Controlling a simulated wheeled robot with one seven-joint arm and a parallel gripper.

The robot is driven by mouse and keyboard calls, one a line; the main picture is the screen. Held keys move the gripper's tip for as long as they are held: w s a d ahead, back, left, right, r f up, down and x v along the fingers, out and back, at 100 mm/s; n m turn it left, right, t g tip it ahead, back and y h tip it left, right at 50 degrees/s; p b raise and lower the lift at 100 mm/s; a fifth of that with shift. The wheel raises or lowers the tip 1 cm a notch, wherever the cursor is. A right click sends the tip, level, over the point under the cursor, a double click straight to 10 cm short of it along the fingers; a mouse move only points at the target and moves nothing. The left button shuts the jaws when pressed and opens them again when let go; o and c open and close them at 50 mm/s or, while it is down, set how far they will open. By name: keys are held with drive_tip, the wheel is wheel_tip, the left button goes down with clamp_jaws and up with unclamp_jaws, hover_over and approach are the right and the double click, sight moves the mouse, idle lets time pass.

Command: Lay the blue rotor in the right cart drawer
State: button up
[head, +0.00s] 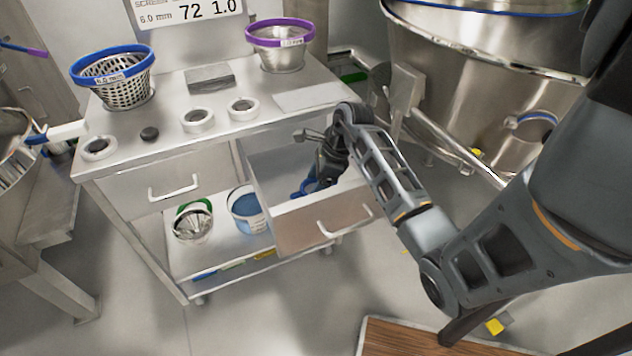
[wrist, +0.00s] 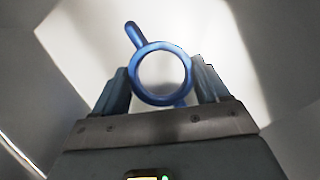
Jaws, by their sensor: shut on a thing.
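The blue rotor (wrist: 140,90) is a blue ring with arms sticking out, seen between my gripper's fingers in the wrist view. My gripper (wrist: 162,88) is shut on it. In the head view the blue rotor (head: 306,187) shows inside the open right cart drawer (head: 323,229), partly hidden by my gripper (head: 313,184). The drawer is pulled out, with a brown front and a white handle. Pale drawer surfaces surround the rotor in the wrist view. I cannot tell whether the rotor touches the drawer floor.
The left drawer (head: 158,186) is shut. The cart top (head: 180,95) holds a blue-rimmed basket (head: 125,88), a purple-rimmed basket (head: 282,52), several white rings and a dark puck (head: 149,133). Two containers stand on the lower shelf (head: 222,252). A large steel vessel (head: 470,75) stands at the right.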

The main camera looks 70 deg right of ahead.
drive_tip(key=shift+f, duration=0.2)
drive_tip(key=o, duration=1.3)
drive_tip(key=shift+r, duration=0.1)
drive_tip(key=v, duration=1.2)
drive_tip(key=shift+r, duration=0.2)
